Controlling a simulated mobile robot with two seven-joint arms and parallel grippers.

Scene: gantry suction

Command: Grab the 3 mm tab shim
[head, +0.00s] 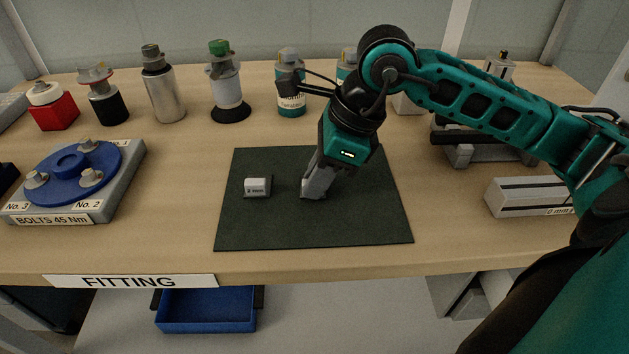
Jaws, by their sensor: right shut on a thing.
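My right gripper (313,192) reaches down to the dark green mat (350,225), just right of the mat's middle. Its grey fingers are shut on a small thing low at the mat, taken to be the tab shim. The fingers hide most of it, so its shape and any marking cannot be read, nor whether it still touches the mat. A small white-grey block (257,187) with a dark marking sits on the mat to the left of the gripper, apart from it. My left gripper is not in view.
A blue round plate with bolts (70,164) sits on a grey base at left. Several bottle-like parts, including a silver cylinder (163,90), stand along the back. A grey slotted block (528,197) lies at right. The mat's front is clear.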

